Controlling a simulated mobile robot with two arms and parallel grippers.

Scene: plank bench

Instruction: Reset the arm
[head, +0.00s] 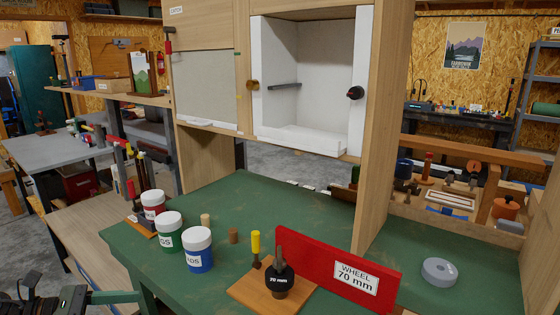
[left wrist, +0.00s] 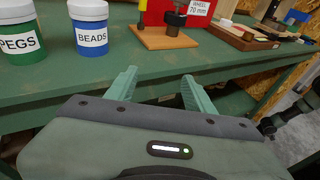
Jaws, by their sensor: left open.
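My left gripper (left wrist: 159,76) shows in the left wrist view with its two green fingers apart and nothing between them. The fingers point toward the front edge of the green bench top (left wrist: 225,65). In the head view, part of my left arm and gripper (head: 112,297) shows at the bottom left corner, beside the bench's front left side and apart from the jars.
Jars labelled BEADS (head: 199,250) and PEGS (head: 169,241) and a third jar (head: 153,204) stand at the bench's left. A wooden board (head: 247,290) with a black 70 mm piece, a red WHEEL panel (head: 310,262) and a grey wheel (head: 439,271) are right. An open white cabinet (head: 322,75) is above.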

